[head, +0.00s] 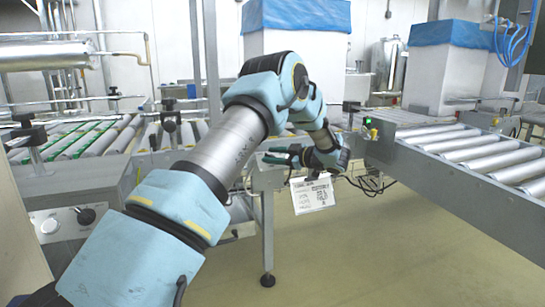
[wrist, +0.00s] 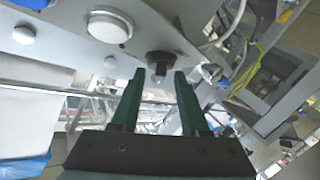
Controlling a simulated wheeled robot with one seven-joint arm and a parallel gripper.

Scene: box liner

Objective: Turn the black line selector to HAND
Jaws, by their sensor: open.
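In the wrist view a black selector knob (wrist: 164,62) sits on a grey panel, beside a large white round button (wrist: 110,27). My gripper (wrist: 159,76) is open. Its two dark green fingers point at the knob, with the knob's small protruding handle seen between the tips; I cannot tell whether they touch it. The head view shows my gripper (head: 272,154) low beside the central conveyor frame, its fingers pointing left. Position labels are unreadable.
A roller conveyor (head: 470,150) runs along the right and a green-striped one (head: 85,140) along the left. A white sign (head: 312,194) hangs below my gripper. Blue-lined boxes (head: 295,50) stand behind. Loose cables (wrist: 245,65) are right of the knob. The floor (head: 370,250) is clear.

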